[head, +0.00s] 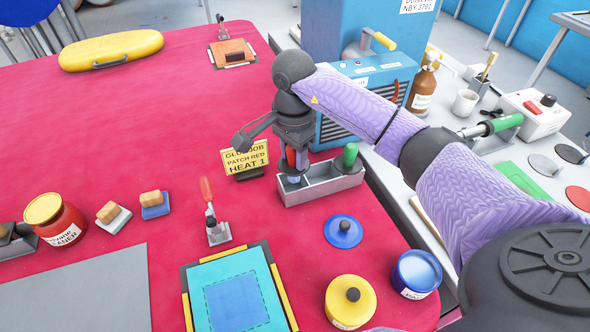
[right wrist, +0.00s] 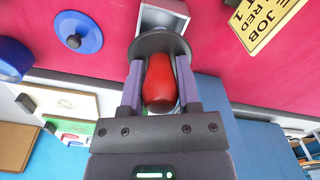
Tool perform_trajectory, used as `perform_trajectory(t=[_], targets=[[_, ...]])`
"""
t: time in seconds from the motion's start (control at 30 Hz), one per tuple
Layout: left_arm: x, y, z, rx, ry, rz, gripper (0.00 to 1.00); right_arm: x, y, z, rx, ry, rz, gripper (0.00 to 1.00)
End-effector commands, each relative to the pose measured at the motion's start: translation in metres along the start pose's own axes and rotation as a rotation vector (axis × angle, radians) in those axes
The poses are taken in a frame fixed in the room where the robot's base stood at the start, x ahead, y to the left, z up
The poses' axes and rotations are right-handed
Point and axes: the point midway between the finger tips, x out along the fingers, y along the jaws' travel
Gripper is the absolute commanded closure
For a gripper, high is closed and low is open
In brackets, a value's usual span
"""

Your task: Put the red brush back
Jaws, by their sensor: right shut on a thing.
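The red brush shows as a red handle in the right wrist view (right wrist: 160,85), with a dark round collar (right wrist: 160,43) beyond the fingertips. My right gripper (head: 292,162) is shut on the handle and points down at the left part of the grey brush tray (head: 322,187). In the head view only a little of the red brush (head: 291,156) shows between the fingers. Its lower end is at the tray's left compartment; I cannot tell how deep it sits. A green-handled brush (head: 349,156) stands upright in the tray's right part. My left gripper is not in view.
A yellow sign (head: 245,158) stands just left of the tray. A blue lid (head: 343,231), a yellow pot (head: 350,300) and a blue pot (head: 416,272) lie nearer. A red-handled clamp (head: 212,215) stands by the turquoise patch (head: 235,290).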

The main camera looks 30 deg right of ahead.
Motion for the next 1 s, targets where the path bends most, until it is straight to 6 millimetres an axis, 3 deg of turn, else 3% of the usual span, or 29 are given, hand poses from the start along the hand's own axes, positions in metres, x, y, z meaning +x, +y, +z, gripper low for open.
perform_trajectory(t=[0.2,0.73,0.77,0.9,1.0], targets=[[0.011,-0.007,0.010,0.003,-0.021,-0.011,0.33,0.039,0.001,0.001,0.000,-0.001,0.003,1.00],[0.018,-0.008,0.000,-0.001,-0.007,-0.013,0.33,0.047,0.000,0.001,0.000,-0.001,0.000,1.00],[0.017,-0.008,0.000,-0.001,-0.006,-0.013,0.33,0.046,0.000,0.001,0.000,-0.001,0.000,0.54],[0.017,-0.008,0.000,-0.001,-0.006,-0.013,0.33,0.046,0.000,0.001,0.000,-0.001,0.000,0.24],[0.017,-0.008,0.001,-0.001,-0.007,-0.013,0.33,0.046,0.000,0.001,0.000,-0.001,0.000,0.23]])
